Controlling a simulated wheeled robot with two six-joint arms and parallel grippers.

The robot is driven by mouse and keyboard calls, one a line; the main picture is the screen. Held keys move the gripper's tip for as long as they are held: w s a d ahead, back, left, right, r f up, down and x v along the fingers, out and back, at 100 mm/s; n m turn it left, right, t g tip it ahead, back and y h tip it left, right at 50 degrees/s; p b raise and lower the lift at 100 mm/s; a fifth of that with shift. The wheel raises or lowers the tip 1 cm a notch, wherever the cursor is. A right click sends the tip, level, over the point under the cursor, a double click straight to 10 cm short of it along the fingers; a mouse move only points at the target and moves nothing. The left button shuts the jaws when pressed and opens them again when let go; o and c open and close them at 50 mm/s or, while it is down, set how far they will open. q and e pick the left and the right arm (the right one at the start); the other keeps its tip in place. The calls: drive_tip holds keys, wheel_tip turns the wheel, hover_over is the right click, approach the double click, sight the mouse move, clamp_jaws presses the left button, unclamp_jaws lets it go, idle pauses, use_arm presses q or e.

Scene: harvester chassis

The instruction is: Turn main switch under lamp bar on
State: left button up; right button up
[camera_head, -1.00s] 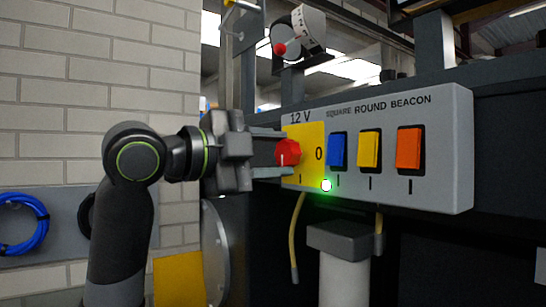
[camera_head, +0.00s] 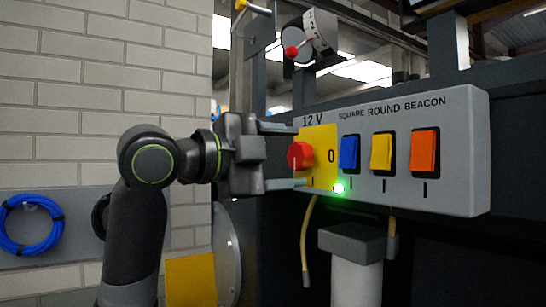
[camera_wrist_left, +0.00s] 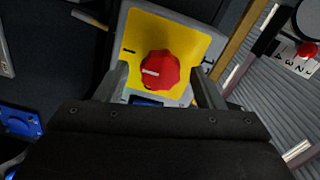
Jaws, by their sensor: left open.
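The main switch is a red knob (camera_head: 300,155) on a yellow plate (camera_head: 322,145) at the left end of the grey switch box (camera_head: 455,150). Its white mark points down, on the side of the "I"; "0" is to its right. The green light (camera_head: 339,188) below the plate is lit. My left gripper (camera_head: 292,156) is open, with one finger above the knob and one below, apart from it. The left wrist view also shows the knob (camera_wrist_left: 160,70) between the spread fingers. My right gripper is not in view.
Blue (camera_head: 349,153), yellow (camera_head: 381,152) and orange (camera_head: 423,151) rocker switches sit to the right on the box. A dial with a red knob (camera_head: 291,52) is above. A yellow cable (camera_head: 306,240) and a grey-capped post (camera_head: 352,244) are below.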

use_arm(q)
drive_tip(key=shift+a, duration=0.1)
drive_tip(key=b+v, duration=0.5)
drive_tip(key=v, duration=1.2)
drive_tip(key=shift+s, duration=0.15)
